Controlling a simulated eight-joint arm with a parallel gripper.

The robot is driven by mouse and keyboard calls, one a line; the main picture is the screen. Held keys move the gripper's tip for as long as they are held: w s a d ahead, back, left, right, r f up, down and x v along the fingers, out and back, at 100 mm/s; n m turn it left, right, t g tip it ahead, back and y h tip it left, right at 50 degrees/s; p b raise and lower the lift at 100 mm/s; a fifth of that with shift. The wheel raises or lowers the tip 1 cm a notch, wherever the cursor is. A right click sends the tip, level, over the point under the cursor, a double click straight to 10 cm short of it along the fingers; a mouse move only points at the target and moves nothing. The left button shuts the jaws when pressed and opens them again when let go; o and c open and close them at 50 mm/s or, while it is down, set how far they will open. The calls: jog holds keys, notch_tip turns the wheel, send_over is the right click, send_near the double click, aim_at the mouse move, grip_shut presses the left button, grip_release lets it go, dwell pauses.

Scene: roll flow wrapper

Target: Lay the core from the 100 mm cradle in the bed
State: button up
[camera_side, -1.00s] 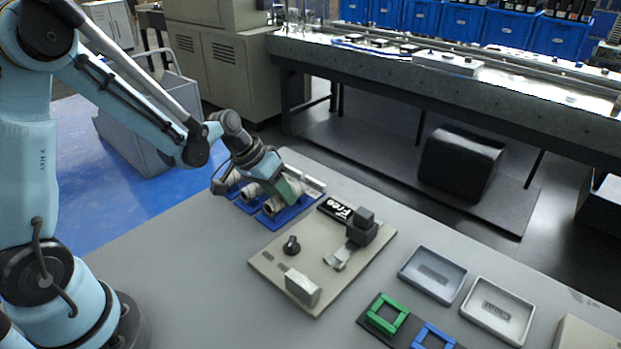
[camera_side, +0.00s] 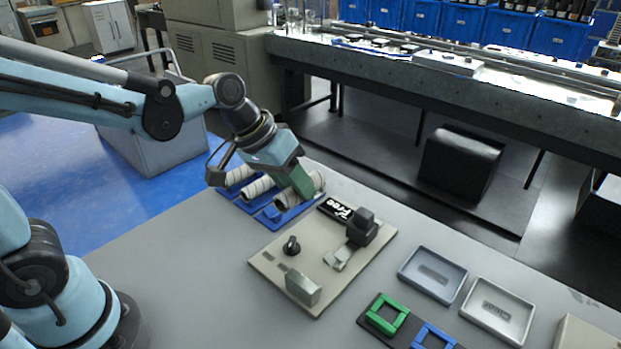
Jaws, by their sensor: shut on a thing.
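My gripper (camera_side: 300,187), with green fingers, is shut on a pale core (camera_side: 283,200) at the blue cradle rack (camera_side: 268,220). The core lies crosswise in the fingers, one end showing on each side, just above the front cradle. The fingers hide its middle. Two other pale cores, one (camera_side: 260,187) in the middle and one (camera_side: 238,175) at the back, rest in the rack. A beige plate (camera_side: 270,262) to the right carries a dark block (camera_side: 362,228) and a small metal piece (camera_side: 340,257), perhaps the bed. I cannot read the cradle sizes.
The plate also has a black knob (camera_side: 291,245), a grey block (camera_side: 302,287) and a black "Free" sign (camera_side: 335,208) at its back edge. Two trays (camera_side: 432,290) (camera_side: 475,309) and green (camera_side: 372,316) and blue (camera_side: 420,335) frames lie right. The table's front left is clear.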

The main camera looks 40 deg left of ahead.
jog(key=shift+s+d, duration=0.15)
jog(key=shift+d, duration=0.3)
jog(key=shift+s+d+f+n+h, duration=0.1)
jog(key=shift+s+d+f+h, duration=0.35)
jog(key=shift+d+f, duration=0.95)
jog(key=shift+s+d+f+n+h, duration=0.2)
jog(key=shift+d+f+h, duration=0.55)
jog(key=shift+f, duration=1.2)
jog(key=shift+s+d+f+h, duration=0.4)
jog(key=shift+d+f, duration=0.9)
jog(key=shift+f, duration=0.35)
jog(key=o, duration=1)
jog(key=shift+o, duration=0.5)
jog(key=shift+s+a+r, duration=0.15)
jog(key=shift+a+r, duration=0.05)
jog(key=shift+r, duration=0.05)
jog(key=s+a+r+t+y, duration=0.1)
jog(key=s+a+r+y, duration=0.1)
jog(key=a+r, duration=0.3)
jog(key=s+a+r+m+t+y, duration=0.1)
jog(key=s+a+r+y, duration=0.2)
jog(key=a+r, duration=0.3)
jog(key=a+y, duration=0.1)
jog(key=a, duration=0.3)
jog(key=shift+t+y, duration=0.3)
